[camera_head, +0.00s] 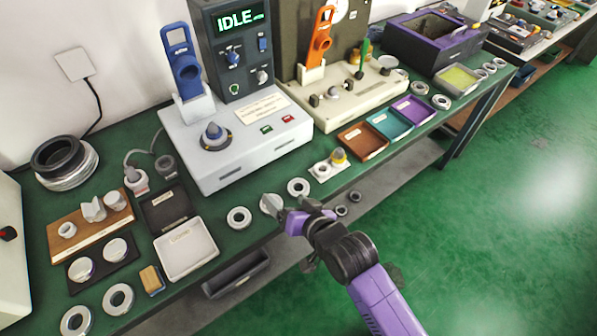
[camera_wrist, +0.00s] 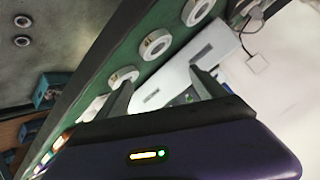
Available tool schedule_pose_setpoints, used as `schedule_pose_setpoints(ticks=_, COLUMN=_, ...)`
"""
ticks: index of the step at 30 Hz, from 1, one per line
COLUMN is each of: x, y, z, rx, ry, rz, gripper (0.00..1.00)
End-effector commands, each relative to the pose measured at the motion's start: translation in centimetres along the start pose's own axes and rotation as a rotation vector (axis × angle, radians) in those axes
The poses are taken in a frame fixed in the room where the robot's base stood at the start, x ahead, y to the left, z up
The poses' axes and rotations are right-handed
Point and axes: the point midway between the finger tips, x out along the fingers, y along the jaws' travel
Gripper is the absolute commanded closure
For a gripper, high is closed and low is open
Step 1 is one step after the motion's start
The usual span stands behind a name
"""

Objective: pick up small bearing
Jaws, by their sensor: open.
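Several pale metal bearing rings lie on the green bench; which one is the small bearing is not clear. In the head view one ring (camera_head: 239,218) lies left of my gripper (camera_head: 275,204) and another (camera_head: 298,187) lies just beyond it. In the wrist view, rings (camera_wrist: 155,44) (camera_wrist: 199,10) lie in a row past my fingers, and one (camera_wrist: 124,76) is partly behind the left fingertip. My gripper (camera_wrist: 160,78) is open over the bench's front edge, with nothing visible between its fingers.
A white machine with a blue-handled part (camera_head: 225,150) stands behind the rings. A grey tray (camera_head: 186,250) and a wooden stand (camera_head: 90,222) are at left. A white plate with small parts (camera_head: 330,166) and coloured trays (camera_head: 362,141) are at right. Green floor is clear at right.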

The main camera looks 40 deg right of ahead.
Motion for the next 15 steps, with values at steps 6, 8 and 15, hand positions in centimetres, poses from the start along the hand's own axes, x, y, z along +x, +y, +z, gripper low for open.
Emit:
schedule_pose_setpoints(ticks=6, x=4.5, y=-0.8, z=-3.6, rx=0.128, ry=-0.113, rz=0.069, gripper=0.19)
schedule_pose_setpoints(ticks=8, x=5.5, y=-1.0, z=-4.8, rx=0.165, ry=-0.145, rz=0.094, gripper=0.19)
schedule_pose_setpoints(ticks=15, x=8.5, y=-0.6, z=-8.5, rx=0.379, ry=-0.336, rz=0.29, gripper=0.19)
